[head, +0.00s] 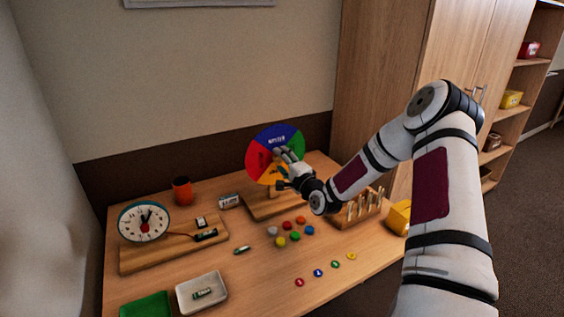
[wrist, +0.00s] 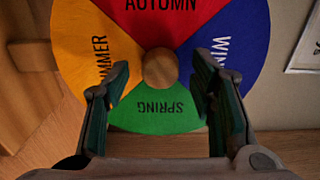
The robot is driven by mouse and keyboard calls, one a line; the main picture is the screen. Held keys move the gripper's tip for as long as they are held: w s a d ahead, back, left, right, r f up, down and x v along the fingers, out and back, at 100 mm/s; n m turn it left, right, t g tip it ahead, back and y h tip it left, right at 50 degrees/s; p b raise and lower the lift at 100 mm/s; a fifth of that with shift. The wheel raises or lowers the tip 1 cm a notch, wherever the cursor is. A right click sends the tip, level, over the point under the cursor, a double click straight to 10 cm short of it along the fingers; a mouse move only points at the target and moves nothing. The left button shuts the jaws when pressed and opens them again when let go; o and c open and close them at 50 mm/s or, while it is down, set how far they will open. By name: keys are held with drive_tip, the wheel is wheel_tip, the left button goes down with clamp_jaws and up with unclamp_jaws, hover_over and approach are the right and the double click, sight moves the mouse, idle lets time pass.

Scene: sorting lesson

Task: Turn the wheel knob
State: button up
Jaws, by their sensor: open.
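The season wheel (head: 257,157) stands upright on a wooden base at the back of the table, with red, blue, yellow and green sectors. In the wrist view the wheel (wrist: 165,25) fills the upper part, with AUTUMN, WINTER, SPRING and SUMMER lettering. Its round wooden knob (wrist: 160,68) is at the centre. My gripper (wrist: 162,95) is open, its two fingers on either side of the knob and apart from it. In the head view my gripper (head: 285,170) is in front of the wheel and hides part of it and the knob.
Several coloured discs (head: 295,237) lie before the wheel. A peg rack (head: 350,218) and yellow box (head: 398,217) stand at right.

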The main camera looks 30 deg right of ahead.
drive_tip(key=s, duration=1.1)
drive_tip(key=shift+s, duration=0.4)
drive_tip(key=s+a+r+n+g+h+p, duration=0.2)
drive_tip(key=s+a+r+n+g, duration=0.75)
drive_tip(key=r+n, duration=0.2)
drive_tip(key=s+a+r+n+g, duration=0.1)
drive_tip(key=s+a+r+n, duration=0.1)
drive_tip(key=s, duration=0.7)
drive_tip(key=s+a+r+n+g+y+p, duration=0.1)
drive_tip(key=s+a+r, duration=0.3)
drive_tip(key=s, duration=0.5)
drive_tip(key=s+a+r+n+g+y, duration=0.1)
drive_tip(key=s+a+r+n+g, duration=0.1)
drive_tip(key=s, duration=0.7)
drive_tip(key=shift+a+r+n+p, duration=0.4)
drive_tip(key=shift+a+r+n, duration=0.25)
drive_tip(key=shift+a, duration=0.55)
